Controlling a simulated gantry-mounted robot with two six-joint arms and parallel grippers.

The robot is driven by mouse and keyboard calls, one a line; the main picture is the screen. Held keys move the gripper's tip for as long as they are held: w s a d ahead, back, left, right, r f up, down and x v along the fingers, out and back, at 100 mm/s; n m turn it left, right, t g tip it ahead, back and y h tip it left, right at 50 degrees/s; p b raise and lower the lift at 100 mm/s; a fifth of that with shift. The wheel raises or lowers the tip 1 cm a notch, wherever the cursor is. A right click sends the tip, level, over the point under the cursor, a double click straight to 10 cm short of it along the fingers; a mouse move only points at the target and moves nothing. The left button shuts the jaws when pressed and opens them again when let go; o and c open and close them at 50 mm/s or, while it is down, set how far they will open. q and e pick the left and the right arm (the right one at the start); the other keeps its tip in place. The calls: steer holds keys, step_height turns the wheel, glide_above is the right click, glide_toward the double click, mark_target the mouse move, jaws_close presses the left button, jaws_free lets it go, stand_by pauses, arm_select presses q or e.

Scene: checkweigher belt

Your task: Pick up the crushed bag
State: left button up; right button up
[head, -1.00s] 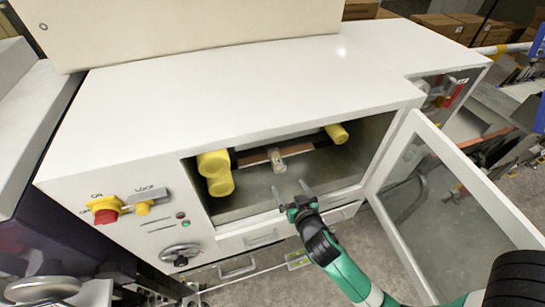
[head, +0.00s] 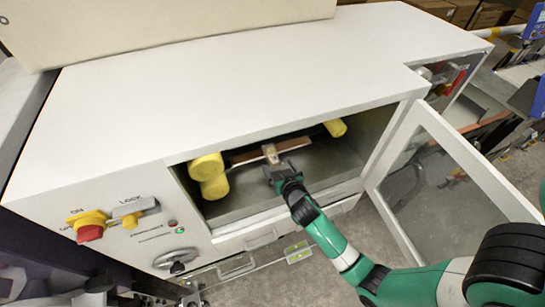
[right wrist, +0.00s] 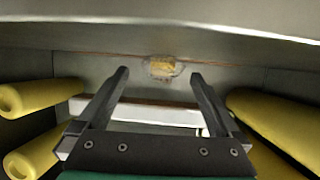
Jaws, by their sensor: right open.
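The crushed bag (head: 270,153) is a small pale, tan-marked packet inside the open cabinet, at the brown strip between the yellow rollers. In the right wrist view the bag (right wrist: 161,68) shows beyond and between the two fingertips. My right gripper (head: 279,168) reaches into the cabinet opening from the front, just before the bag. Its two dark fingers (right wrist: 160,75) stand apart with nothing held. Whether the fingers overlap the bag in depth is hard to tell. My left gripper is not in view.
Yellow rollers (head: 210,175) stand at the left, and another (head: 335,128) at the right back of the opening. The cabinet's white top (head: 230,80) overhangs the space. A framed glass door (head: 455,190) hangs open to the right, beside my right arm. A red and yellow switch (head: 88,226) is at left.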

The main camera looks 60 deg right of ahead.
mark_target(274, 158)
steer(key=x, duration=0.4)
steer(key=shift+w, duration=0.25)
steer(key=c, duration=1.4)
steer(key=shift+r, duration=0.15)
steer(key=shift+r, duration=0.55)
step_height(274, 158, up, 2)
steer(key=shift+r+p, duration=0.15)
steer(key=shift+p, duration=0.15)
steer(key=s+a+p, duration=0.1)
steer(key=s+a, duration=0.5)
steer(key=s+a+p, duration=0.1)
steer(key=s+a, duration=0.5)
steer(key=a, duration=0.1)
steer(key=shift+s+a, duration=0.15)
steer(key=shift+s, duration=0.1)
